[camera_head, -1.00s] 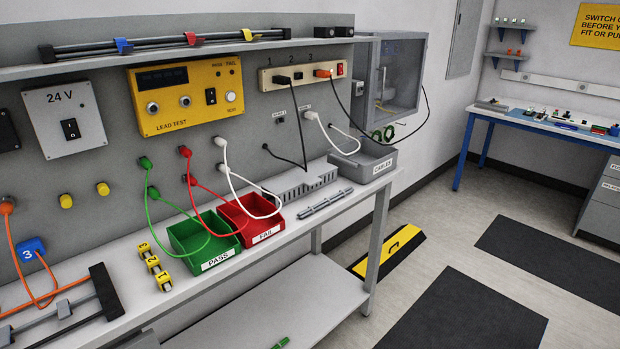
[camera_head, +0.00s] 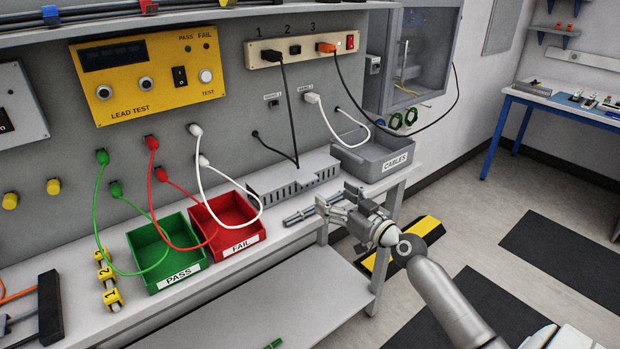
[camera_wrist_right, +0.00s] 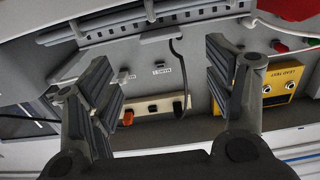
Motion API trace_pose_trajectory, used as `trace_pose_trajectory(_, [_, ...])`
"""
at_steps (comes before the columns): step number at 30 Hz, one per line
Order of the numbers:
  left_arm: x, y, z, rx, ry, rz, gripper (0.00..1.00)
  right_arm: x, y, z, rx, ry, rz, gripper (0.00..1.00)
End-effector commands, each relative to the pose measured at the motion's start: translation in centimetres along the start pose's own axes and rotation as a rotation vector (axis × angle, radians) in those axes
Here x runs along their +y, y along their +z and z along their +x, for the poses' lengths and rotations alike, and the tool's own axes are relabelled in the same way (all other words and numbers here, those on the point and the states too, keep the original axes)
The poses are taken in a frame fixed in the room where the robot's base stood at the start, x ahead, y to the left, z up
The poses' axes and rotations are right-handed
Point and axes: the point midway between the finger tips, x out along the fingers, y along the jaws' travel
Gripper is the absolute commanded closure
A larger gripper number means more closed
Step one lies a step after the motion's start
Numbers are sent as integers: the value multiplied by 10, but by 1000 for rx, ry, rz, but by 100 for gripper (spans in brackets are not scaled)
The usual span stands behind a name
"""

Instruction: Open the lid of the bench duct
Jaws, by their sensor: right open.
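The bench duct (camera_head: 293,182) is a grey box with a slotted front wall, lying along the back of the bench. Its flat grey lid (camera_head: 290,170) lies over the top, apparently closed, with a small tab on the front edge. In the right wrist view the slotted duct (camera_wrist_right: 160,22) crosses the top of the picture, upside down. My right gripper (camera_head: 333,208) is open and empty, in front of the duct's right end and apart from it. Its two spread fingers also show in the right wrist view (camera_wrist_right: 160,92). My left gripper is not in view.
A grey rail (camera_head: 305,213) lies in front of the duct. A CABLES bin (camera_head: 372,160) stands to its right, the red FAIL bin (camera_head: 228,222) and green PASS bin (camera_head: 166,254) to its left. A black cable (camera_head: 292,120) and white cables hang near the duct.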

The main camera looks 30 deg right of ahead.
Motion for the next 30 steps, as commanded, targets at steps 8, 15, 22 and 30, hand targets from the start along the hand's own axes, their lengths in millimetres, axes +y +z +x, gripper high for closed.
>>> trace_pose_trajectory(8, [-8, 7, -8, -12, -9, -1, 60, 0, -1, 35, 0, 1, 5, 25])
trace_pose_trajectory(15, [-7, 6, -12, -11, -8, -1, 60, 0, 0, 70, -1, 1, 6, 25])
trace_pose_trajectory(22, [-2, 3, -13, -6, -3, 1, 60, 0, 2, 94, -3, 1, 4, 25])
trace_pose_trajectory(30, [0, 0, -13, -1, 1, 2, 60, 0, 2, 103, -3, 0, 2, 25])
